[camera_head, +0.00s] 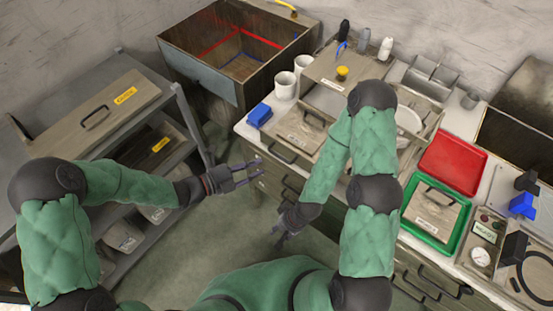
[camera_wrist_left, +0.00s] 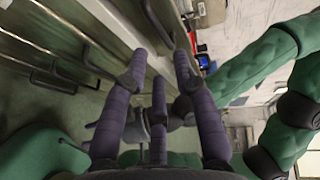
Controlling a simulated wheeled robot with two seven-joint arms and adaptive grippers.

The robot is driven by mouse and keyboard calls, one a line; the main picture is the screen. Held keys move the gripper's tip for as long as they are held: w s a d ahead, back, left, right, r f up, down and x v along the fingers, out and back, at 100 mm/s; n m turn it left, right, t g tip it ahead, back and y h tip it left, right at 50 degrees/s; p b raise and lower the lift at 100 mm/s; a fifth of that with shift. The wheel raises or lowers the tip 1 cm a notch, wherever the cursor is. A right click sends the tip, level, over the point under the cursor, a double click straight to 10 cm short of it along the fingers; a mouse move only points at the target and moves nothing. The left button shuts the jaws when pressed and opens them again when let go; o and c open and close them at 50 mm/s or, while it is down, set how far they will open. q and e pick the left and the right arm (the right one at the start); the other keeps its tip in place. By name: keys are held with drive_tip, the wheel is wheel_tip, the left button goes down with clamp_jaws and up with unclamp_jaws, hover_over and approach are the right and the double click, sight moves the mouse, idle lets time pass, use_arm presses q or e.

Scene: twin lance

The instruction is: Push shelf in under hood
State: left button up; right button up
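I cannot tell for sure which part is the shelf. A wooden lidded unit with a yellow knob (camera_head: 342,73) stands at the back of the counter, perhaps the hood. A flat wooden panel with a label and handle (camera_head: 298,130) lies in front of it, perhaps the shelf. My left gripper (camera_head: 256,172) is open and empty, left of the counter's drawers and below the panel. Its spread fingers also show in the left wrist view (camera_wrist_left: 158,100), with nothing between them. My right gripper (camera_head: 281,238) hangs low by the drawer fronts, pointing down; its fingers are unclear.
The counter carries a blue block (camera_head: 259,115), white cups (camera_head: 285,84), a red tray (camera_head: 453,162) and a green tray (camera_head: 462,240). A grey rack (camera_head: 184,110) with labelled boxes stands at left. An open wooden bin (camera_head: 200,75) stands behind. Drawer handles (camera_head: 283,153) project from the counter front.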

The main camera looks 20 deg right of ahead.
sight(279, 157)
use_arm(q)
drive_tip(key=b+x, duration=0.2)
drive_tip(key=x, duration=0.6)
drive_tip(key=shift+d+f+b, duration=0.1)
drive_tip(key=shift+f+b, duration=0.1)
drive_tip(key=shift+b, duration=0.2)
drive_tip(key=shift+w+d, duration=0.1)
drive_tip(key=shift+d, duration=0.45)
clamp_jaws()
